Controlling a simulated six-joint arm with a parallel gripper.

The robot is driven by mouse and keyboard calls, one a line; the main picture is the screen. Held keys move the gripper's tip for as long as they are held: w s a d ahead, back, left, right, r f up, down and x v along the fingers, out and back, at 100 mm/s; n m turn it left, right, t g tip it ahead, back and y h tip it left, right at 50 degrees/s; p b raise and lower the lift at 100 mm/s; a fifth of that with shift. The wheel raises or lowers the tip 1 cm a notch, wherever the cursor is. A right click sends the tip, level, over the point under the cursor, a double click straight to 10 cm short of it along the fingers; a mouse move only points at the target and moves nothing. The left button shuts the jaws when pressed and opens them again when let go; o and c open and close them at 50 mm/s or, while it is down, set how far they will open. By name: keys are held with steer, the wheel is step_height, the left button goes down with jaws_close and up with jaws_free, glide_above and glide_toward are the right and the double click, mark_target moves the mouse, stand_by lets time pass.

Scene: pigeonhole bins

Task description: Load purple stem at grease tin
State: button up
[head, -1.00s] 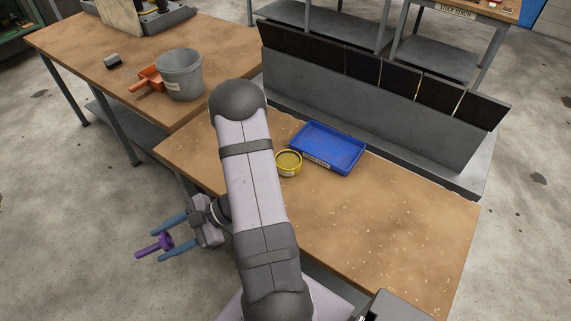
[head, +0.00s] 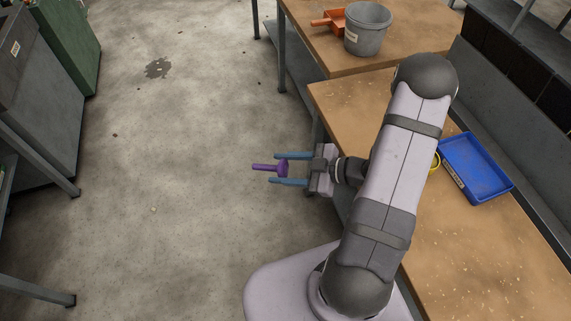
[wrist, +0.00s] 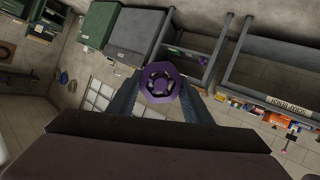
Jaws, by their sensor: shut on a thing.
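My gripper (head: 280,169) has its two blue fingers shut on a purple stem (head: 264,167) with a wider round flange at one end. It holds the stem out over the bare floor, left of the workbench. In the wrist view the stem (wrist: 160,83) is seen end-on between the fingers, showing its round flange. The grease tin (head: 436,163) is a yellow round tin on the workbench; only a sliver of it shows behind my arm, beside the blue tray. The gripper is well apart from the tin.
The blue tray (head: 493,196) lies on the wooden workbench (head: 440,240). A grey bucket (head: 366,40) and an orange dustpan (head: 327,21) stand on the other bench. A green cabinet (head: 75,45) is far left. The floor between is clear.

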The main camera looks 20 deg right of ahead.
stand_by(0.3)
steer(key=shift+d+r, duration=0.1)
steer(key=shift+r, duration=0.05)
steer(key=s+d+r+m+t+h+p, duration=0.1)
steer(key=d+r+h+p, duration=0.3)
steer(key=d, duration=0.7)
steer(key=s+d+r+m+h+p, duration=0.15)
steer(key=d+r+h, duration=0.3)
steer(key=d, duration=0.75)
steer(key=s+d+n+g+h+p, duration=0.1)
steer(key=s+d+n+h, duration=0.1)
steer(key=d, duration=0.9)
steer(key=s+d+f+n+g+h, duration=0.1)
steer(key=s+d+n, duration=0.4)
steer(key=d, duration=0.5)
steer(key=shift+s+d+h+p, duration=0.35)
steer(key=shift+s+d+h, duration=0.05)
steer(key=shift+h, duration=0.15)
steer(key=shift+f, duration=0.1)
steer(key=shift+f, duration=0.15)
